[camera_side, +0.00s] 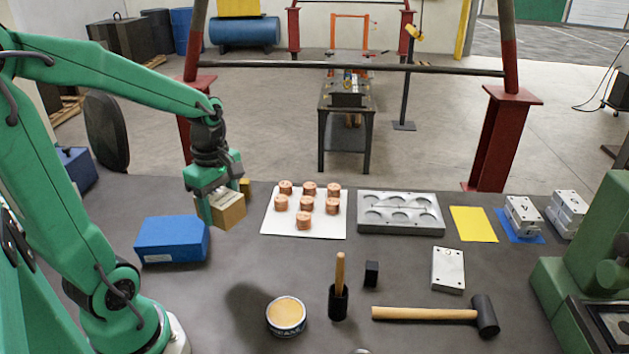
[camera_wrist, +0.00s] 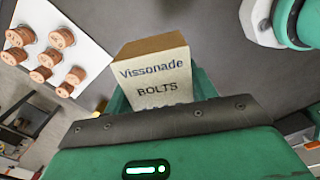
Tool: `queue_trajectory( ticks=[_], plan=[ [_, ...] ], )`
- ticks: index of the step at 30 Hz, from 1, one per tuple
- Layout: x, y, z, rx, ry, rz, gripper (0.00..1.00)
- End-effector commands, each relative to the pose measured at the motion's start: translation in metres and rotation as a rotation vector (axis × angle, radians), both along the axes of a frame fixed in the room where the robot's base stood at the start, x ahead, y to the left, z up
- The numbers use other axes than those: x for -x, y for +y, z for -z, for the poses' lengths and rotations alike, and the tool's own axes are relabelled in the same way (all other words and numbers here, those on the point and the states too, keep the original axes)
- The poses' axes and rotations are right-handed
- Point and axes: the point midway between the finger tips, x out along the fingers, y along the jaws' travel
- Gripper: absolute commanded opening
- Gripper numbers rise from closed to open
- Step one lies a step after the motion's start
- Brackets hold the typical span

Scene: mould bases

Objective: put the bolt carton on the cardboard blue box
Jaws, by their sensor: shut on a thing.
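The bolt carton (camera_side: 228,211) is a small tan box; the wrist view shows its pale face (camera_wrist: 155,80) printed "Vissonade BOLTS". My gripper (camera_side: 221,206) is shut on it, with green fingers on either side, as the wrist view also shows. The carton is right of the cardboard blue box (camera_side: 172,240) and apart from it. I cannot tell for sure how far it is above the table. The blue box lies on the grey table near my arm, its top bare. It does not show in the wrist view.
A white sheet (camera_side: 267,222) with several copper-coloured pieces lies right of the carton. Beyond it are a grey mould plate (camera_side: 400,227) and a yellow sheet (camera_side: 474,224).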

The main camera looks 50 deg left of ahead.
Motion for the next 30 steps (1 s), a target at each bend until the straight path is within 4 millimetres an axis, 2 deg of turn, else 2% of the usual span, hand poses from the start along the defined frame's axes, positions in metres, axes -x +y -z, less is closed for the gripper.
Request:
queue_trajectory(
  ticks=[6, 12, 23, 30],
  plan=[
    [0.013, 0.028, -0.011, -0.001, -0.003, -0.26, 0.19],
    [0.023, 0.042, -0.017, -0.001, -0.003, -0.41, 0.19],
    [0.027, 0.047, -0.018, 0.0, -0.001, -0.466, 0.19],
    [0.032, 0.059, -0.01, 0.001, 0.002, -0.468, 0.19]
  ],
)
